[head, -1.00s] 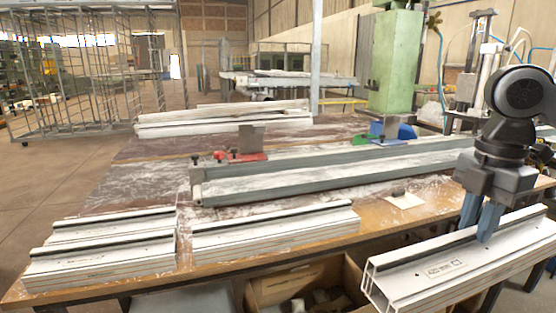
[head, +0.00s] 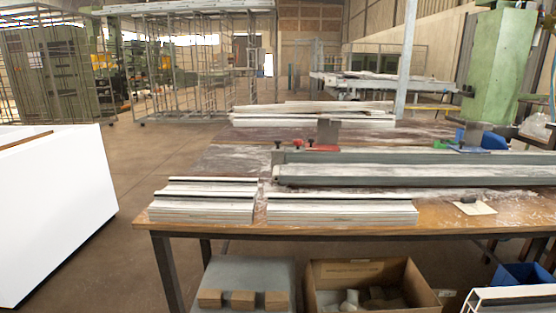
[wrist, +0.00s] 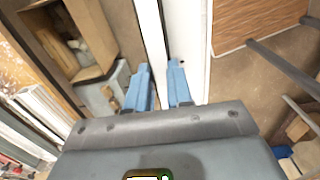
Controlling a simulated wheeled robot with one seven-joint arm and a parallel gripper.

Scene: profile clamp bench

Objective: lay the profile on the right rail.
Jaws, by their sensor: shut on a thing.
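The profile is a long white bar with a dark strip along it. In the wrist view the profile (wrist: 188,35) runs up from my gripper (wrist: 158,85) to the top edge. In the head view only a white hollow end of the profile (head: 508,299) shows at the bottom right corner, and my gripper is out of that view. Long grey rails (head: 400,181) lie across the workbench. I cannot tell which one is the right rail.
Two short stacks of white profiles, left (head: 203,208) and right (head: 340,210), lie along the front of the workbench (head: 290,231). A cardboard box (head: 365,272) and a grey bin (head: 245,272) stand below. A white cabinet (head: 50,210) stands at the left, with open floor between.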

